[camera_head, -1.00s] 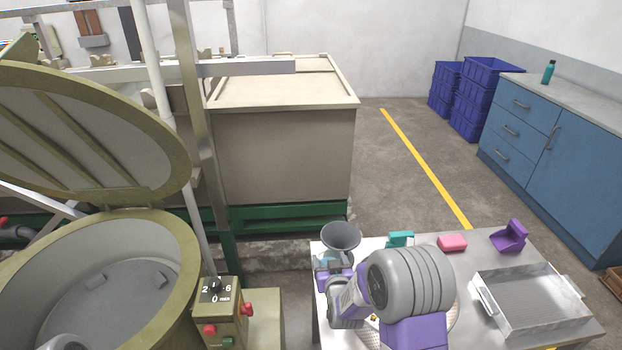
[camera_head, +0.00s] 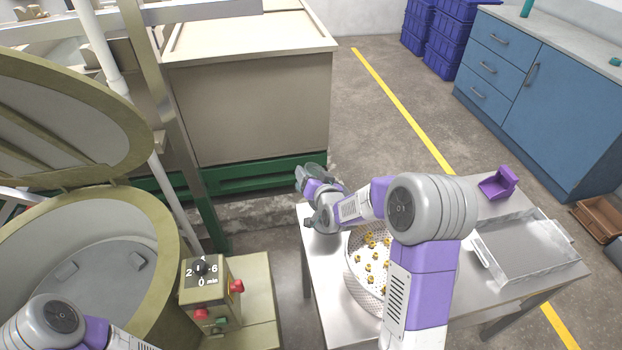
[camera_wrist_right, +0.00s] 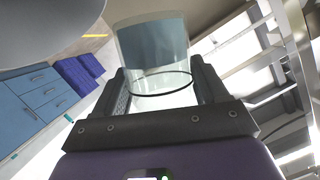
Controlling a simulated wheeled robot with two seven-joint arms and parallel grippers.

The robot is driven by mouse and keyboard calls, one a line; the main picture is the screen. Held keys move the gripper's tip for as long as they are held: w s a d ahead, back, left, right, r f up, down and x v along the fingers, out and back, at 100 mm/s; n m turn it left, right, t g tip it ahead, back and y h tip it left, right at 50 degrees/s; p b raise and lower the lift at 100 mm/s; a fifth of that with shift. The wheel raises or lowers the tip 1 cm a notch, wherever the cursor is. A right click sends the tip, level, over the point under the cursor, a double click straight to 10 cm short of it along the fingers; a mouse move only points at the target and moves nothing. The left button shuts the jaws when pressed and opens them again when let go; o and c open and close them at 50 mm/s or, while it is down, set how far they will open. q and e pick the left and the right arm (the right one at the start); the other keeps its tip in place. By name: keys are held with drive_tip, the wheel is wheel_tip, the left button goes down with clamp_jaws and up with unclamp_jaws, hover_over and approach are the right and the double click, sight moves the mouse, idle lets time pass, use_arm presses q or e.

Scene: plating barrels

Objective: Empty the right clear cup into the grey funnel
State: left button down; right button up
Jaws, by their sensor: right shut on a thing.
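My right gripper (camera_wrist_right: 160,88) is shut on a clear cup (camera_wrist_right: 153,45), which sits between its two fingers in the right wrist view. The cup is see-through with a dark ring near the fingers; I cannot tell what is in it. In the head view, the right gripper (camera_head: 302,177) is at the far left corner of the metal table. The grey funnel (camera_head: 317,169) is there too, mostly hidden by the gripper. A large grey surface, perhaps the funnel, fills the upper left of the wrist view close to the cup. My left gripper is out of view.
A perforated basket (camera_head: 357,268) with several small brass pieces stands on the table, partly behind my right arm. A metal tray (camera_head: 525,255) and a purple scoop (camera_head: 497,185) are to the right. The open barrel (camera_head: 165,255) and a control box (camera_head: 208,295) are on the left.

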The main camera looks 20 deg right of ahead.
drive_tip(key=shift+d+f+m+t+y+b, duration=0.3)
drive_tip(key=shift+f+m+y+b, duration=0.35)
drive_tip(key=shift+m, duration=0.55)
drive_tip(key=shift+s+d+f+m+t+y, duration=0.15)
drive_tip(key=shift+d+f+m+t, duration=0.1)
drive_tip(key=shift+m, duration=0.35)
drive_tip(key=shift+w+d+f+m+t+y, duration=0.1)
drive_tip(key=shift+f+m+t, duration=0.1)
drive_tip(key=shift+m, duration=0.4)
drive_tip(key=m, duration=0.1)
drive_tip(key=f+m, duration=0.1)
drive_tip(key=m, duration=0.1)
drive_tip(key=shift+s+d+t+y, duration=0.15)
drive_tip(key=shift+d+t+y, duration=0.2)
drive_tip(key=shift+y, duration=0.05)
drive_tip(key=shift+d+f+m+b, duration=0.1)
drive_tip(key=shift+d+m+b, duration=0.1)
drive_tip(key=shift+m+b, duration=0.4)
drive_tip(key=shift+s+d+m+t+b, duration=0.1)
drive_tip(key=shift+d+m+t+b, duration=0.05)
drive_tip(key=shift+m+t+b, duration=0.25)
drive_tip(key=shift+d+r+m+t+b, duration=0.15)
drive_tip(key=shift+r+m+t+b, duration=0.1)
drive_tip(key=shift+m, duration=0.45)
drive_tip(key=shift+d+r+m+t+b, duration=0.15)
drive_tip(key=shift+m+b, duration=0.05)
drive_tip(key=shift+m, duration=0.5)
